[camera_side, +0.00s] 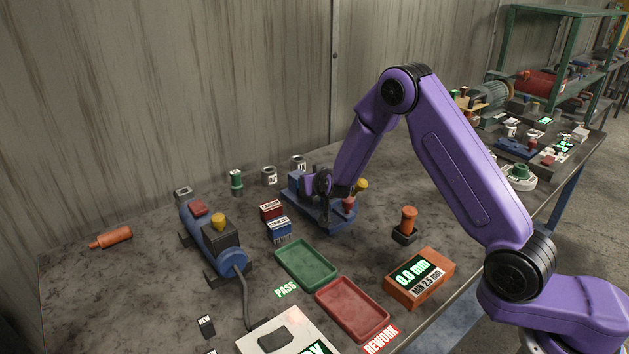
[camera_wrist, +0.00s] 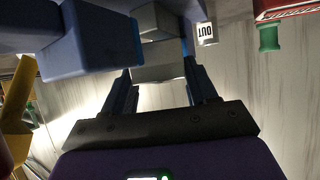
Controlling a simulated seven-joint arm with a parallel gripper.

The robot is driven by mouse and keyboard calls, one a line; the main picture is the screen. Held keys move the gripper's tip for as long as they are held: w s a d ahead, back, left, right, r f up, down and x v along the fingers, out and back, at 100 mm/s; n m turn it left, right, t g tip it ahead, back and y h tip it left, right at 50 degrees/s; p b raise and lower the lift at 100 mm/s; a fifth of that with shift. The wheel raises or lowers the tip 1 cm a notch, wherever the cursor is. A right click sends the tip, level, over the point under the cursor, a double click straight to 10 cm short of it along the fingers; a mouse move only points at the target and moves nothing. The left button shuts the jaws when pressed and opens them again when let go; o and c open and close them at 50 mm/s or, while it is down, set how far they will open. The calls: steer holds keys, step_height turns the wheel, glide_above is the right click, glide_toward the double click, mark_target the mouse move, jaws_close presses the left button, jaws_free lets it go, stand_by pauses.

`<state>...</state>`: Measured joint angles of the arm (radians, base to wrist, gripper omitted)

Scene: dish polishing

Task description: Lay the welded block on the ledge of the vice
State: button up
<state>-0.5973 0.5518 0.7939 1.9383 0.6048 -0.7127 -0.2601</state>
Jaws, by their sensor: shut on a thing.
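The blue vice (camera_side: 328,219) stands on the bench near the middle of the side view, with a yellow knob and a red knob at its right end. My gripper (camera_side: 309,184) is low at the vice; in the wrist view my gripper (camera_wrist: 162,82) is shut on a grey block. This welded block (camera_wrist: 158,70) is between the fingers, close beside a blue part of the vice (camera_wrist: 95,48). I cannot tell whether the block touches the ledge. In the side view my gripper hides the block.
A green tray (camera_side: 306,264), a red tray (camera_side: 352,308) and an orange gauge (camera_side: 420,278) lie in front. A blue polishing motor (camera_side: 212,242) is at left.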

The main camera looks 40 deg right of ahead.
steer(key=shift+f, duration=0.4)
steer(key=o, duration=1.6)
steer(key=shift+f, duration=0.1)
steer(key=v, duration=1.7)
steer(key=s+a+n+g+y, duration=0.2)
steer(key=a+n+y, duration=0.3)
steer(key=a+y, duration=0.3)
steer(key=s+a+n+g+y, duration=0.1)
steer(key=s+a+n+g, duration=0.3)
steer(key=s, duration=0.4)
steer(key=s+d+r+n+g+h, duration=0.1)
steer(key=s+d+n+g+h, duration=0.1)
steer(key=s+d+n, duration=0.2)
steer(key=s+d+r+n+g+h, duration=0.1)
steer(key=s+d+n+g+h, duration=0.1)
steer(key=s+d, duration=0.8)
steer(key=s+n+g, duration=0.1)
steer(key=s+n, duration=0.1)
steer(key=s, duration=0.6)
steer(key=shift+s+d+r, duration=0.35)
steer(key=shift+d, duration=0.05)
